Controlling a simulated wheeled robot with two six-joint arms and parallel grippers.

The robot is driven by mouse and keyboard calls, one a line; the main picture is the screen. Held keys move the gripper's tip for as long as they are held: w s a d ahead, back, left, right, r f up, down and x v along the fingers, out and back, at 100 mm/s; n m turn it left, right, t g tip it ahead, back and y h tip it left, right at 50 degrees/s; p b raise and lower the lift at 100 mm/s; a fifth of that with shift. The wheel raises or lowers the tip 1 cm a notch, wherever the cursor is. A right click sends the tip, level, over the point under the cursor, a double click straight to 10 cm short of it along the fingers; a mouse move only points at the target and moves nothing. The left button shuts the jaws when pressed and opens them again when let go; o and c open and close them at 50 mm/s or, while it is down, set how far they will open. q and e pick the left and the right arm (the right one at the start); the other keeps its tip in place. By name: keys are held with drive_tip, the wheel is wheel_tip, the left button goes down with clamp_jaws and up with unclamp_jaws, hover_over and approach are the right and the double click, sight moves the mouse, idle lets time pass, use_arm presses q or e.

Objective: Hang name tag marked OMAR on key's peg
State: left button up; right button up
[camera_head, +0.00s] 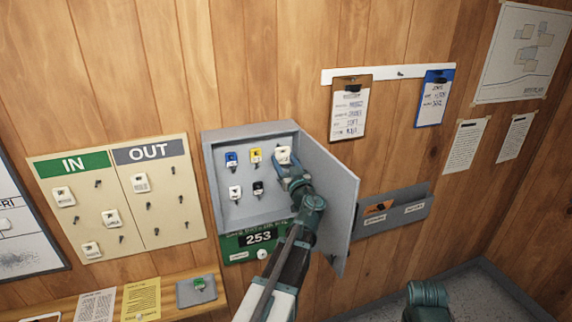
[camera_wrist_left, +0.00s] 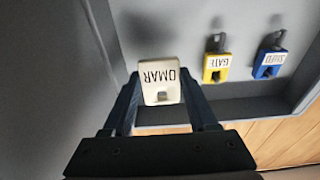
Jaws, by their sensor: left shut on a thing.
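The white OMAR name tag (camera_wrist_left: 160,82) is between the fingers of my left gripper (camera_wrist_left: 164,100) in the left wrist view, its lettering upside down there. In the head view the tag (camera_head: 283,155) is at the upper right place inside the open grey key cabinet (camera_head: 250,131). My left gripper (camera_head: 288,172) is shut on it, close to the cabinet's back. Any peg behind the tag is hidden, so I cannot tell whether the tag is on it. My right gripper is not in view.
Blue (camera_head: 232,158) and yellow (camera_head: 255,155) key tags hang left of OMAR; white and black ones hang below. The cabinet door (camera_head: 335,195) stands open at right. A green-tagged key (camera_head: 199,284) lies on a grey pad. The IN/OUT board (camera_head: 150,225) holds several white tags.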

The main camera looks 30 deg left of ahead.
use_arm(q)
drive_tip(key=shift+x, duration=1.4)
drive_tip(key=shift+f, duration=0.2)
drive_tip(key=shift+f, duration=0.2)
drive_tip(key=o, duration=1.2)
drive_tip(key=shift+s, duration=0.1)
drive_tip(key=b+v, duration=0.2)
drive_tip(key=v, duration=1.1)
drive_tip(key=shift+s+d, duration=0.2)
